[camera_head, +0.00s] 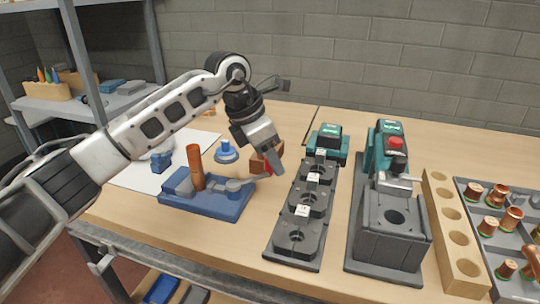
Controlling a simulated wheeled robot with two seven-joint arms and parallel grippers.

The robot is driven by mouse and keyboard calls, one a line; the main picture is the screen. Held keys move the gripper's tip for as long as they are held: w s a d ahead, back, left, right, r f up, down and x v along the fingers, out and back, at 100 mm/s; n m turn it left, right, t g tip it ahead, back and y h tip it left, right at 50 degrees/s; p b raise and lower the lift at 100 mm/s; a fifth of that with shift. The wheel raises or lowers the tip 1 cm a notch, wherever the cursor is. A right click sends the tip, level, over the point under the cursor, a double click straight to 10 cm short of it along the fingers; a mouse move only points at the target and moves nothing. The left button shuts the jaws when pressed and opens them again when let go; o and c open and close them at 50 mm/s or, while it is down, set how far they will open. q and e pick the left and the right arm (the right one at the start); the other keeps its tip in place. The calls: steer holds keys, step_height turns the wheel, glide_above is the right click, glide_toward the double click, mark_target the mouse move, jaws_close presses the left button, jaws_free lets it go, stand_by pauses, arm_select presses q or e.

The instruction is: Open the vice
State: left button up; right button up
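The vice, with a blue base (228,208) and grey jaws, sits on the wooden table left of centre. An upright copper tube (195,166) stands at its jaws; I cannot tell how tightly they hold it. A grey lever (238,184) lies at the vice's right end. My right gripper is out of view.
A dark fixture strip (289,252) with round sockets stands right of the vice. Beyond it are a grey machine (392,245) with a red button, a wooden block with holes (456,238) and a tray of copper fittings (508,282). A blue round part (227,154) stands behind the vice.

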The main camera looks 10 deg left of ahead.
arm_select(q)
steer(key=v, duration=1.6)
